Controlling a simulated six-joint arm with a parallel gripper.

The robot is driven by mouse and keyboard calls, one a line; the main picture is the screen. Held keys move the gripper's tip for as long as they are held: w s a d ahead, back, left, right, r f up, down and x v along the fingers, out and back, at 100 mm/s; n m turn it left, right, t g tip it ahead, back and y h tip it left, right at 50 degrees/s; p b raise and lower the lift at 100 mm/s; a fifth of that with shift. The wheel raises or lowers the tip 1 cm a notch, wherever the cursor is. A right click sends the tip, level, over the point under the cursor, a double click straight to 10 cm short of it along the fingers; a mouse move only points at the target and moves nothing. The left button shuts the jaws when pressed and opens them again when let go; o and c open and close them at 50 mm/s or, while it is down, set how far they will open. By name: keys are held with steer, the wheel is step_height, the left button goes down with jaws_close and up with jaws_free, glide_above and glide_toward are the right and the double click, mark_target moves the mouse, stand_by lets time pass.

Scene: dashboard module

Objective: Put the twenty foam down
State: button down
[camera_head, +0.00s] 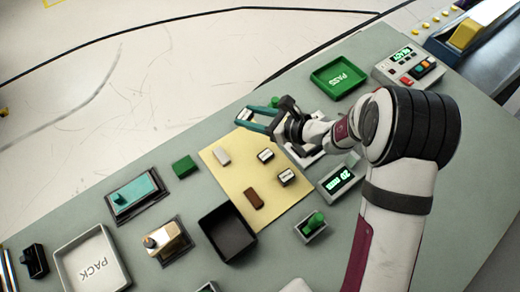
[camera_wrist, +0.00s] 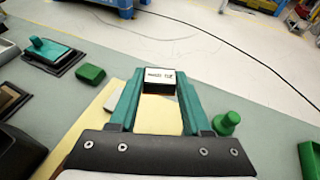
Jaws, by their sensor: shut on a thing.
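My gripper (camera_head: 250,118) is shut on a small block with a white label on a dark body, the foam block (camera_wrist: 160,77), between its two teal fingers. The label print is too small to read surely. In the head view the held block (camera_head: 243,114) shows over the far edge of the yellow mat (camera_head: 229,178); I cannot tell its height. Two similar labelled blocks sit on the mat, one near its middle (camera_head: 265,155) and one to the right (camera_head: 287,177). A light grey block (camera_head: 222,156) and a brown block (camera_head: 254,198) are also there.
A display reading 20 mm (camera_head: 340,178) stands right of the mat. A green PASS tray (camera_head: 338,77) is behind it. A black bin (camera_head: 228,233) stands at the mat's front. A white PACK tray (camera_head: 92,264) is at front left. A green knob (camera_wrist: 226,122) stands right of my gripper in the wrist view.

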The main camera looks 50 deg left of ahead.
mark_target(249, 144)
steer(key=f, duration=1)
steer(key=shift+s+a+f, duration=0.15)
steer(key=shift+s+f, duration=0.15)
steer(key=shift+s, duration=0.1)
steer(key=shift+f, duration=0.1)
steer(key=shift+c, duration=1.8)
jaws_free()
